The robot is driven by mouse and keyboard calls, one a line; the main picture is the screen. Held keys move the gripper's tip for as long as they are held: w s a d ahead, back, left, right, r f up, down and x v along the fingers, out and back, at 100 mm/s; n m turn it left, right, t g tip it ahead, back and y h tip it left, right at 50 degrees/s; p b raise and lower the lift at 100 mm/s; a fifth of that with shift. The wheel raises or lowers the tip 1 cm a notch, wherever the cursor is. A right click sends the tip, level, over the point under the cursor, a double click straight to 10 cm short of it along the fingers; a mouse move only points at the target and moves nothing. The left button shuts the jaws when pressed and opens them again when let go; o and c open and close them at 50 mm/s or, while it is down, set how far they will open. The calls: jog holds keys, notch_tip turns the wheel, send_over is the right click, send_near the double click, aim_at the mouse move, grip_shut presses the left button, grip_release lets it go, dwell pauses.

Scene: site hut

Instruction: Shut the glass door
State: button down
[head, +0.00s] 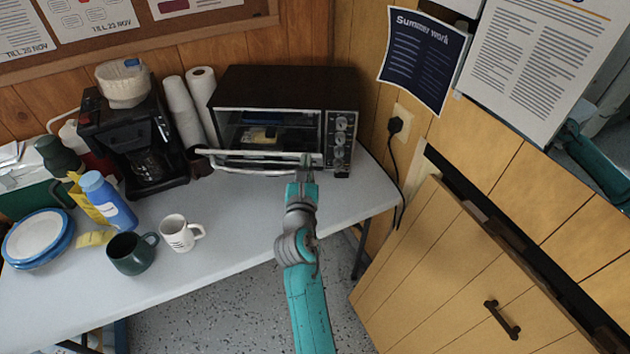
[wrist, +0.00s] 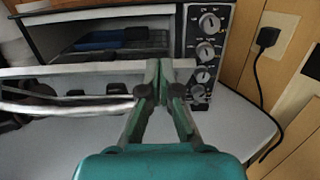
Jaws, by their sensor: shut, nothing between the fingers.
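The black toaster oven (head: 285,90) stands at the back of the table. Its glass door (head: 262,153) is hinged low and tipped down and outward, so the cavity shows open. The door's pale top edge and bar handle (head: 250,169) face me. In the wrist view the door edge (wrist: 70,71) runs across the picture with the silver handle (wrist: 60,106) below it. My gripper (head: 305,164) is shut and empty at the right end of the door edge. Its fingertips (wrist: 160,72) overlap the edge in the wrist view; I cannot tell whether they touch it.
Oven knobs (head: 341,140) sit just right of my gripper. The table (head: 240,215) in front of the oven is clear.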

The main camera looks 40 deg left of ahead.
jog(key=w+a+r, duration=0.6)
jog(key=w+a, duration=0.1)
jog(key=w, duration=0.2)
jog(key=shift+w+a, duration=0.15)
dwell(0.5)
